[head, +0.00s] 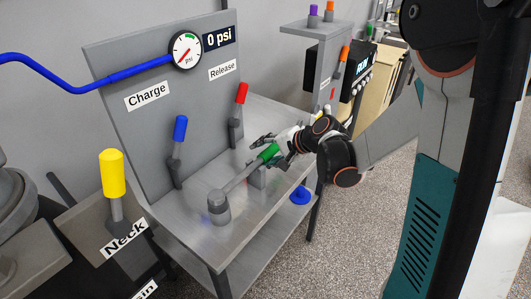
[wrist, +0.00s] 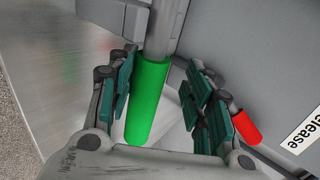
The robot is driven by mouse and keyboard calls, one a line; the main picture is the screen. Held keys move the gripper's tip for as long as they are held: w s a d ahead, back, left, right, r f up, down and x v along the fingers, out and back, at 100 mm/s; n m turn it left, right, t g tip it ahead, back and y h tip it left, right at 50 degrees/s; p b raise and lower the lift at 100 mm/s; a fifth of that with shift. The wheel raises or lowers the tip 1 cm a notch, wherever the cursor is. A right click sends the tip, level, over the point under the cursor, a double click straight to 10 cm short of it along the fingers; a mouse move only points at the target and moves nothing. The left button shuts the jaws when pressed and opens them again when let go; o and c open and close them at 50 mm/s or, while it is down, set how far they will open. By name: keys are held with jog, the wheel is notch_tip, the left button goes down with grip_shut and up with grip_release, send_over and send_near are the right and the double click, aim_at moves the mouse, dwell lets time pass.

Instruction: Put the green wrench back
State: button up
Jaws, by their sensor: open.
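The green wrench has a green handle (head: 268,153) and a grey shaft (head: 238,178) that runs down-left to a round grey socket head (head: 218,206) on the metal table. In the wrist view the green handle (wrist: 148,100) lies between the two fingers of my gripper (wrist: 162,88), which are open, with a gap visible on both sides. In the head view my gripper (head: 272,146) is at the handle end of the wrench. A small grey block or stand (head: 257,176) shows below the handle, partly hidden; I cannot tell if the wrench rests on it.
The metal table (head: 185,238) has an upright panel with a blue-handled lever (head: 180,129), a red-handled lever (head: 241,94) and a gauge (head: 186,50) beside a "0 psi" display. A yellow lever (head: 112,174) stands left.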

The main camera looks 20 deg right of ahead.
jog(key=p+v, duration=0.3)
jog(key=v, duration=0.9)
jog(key=shift+c, duration=0.5)
dwell(0.5)
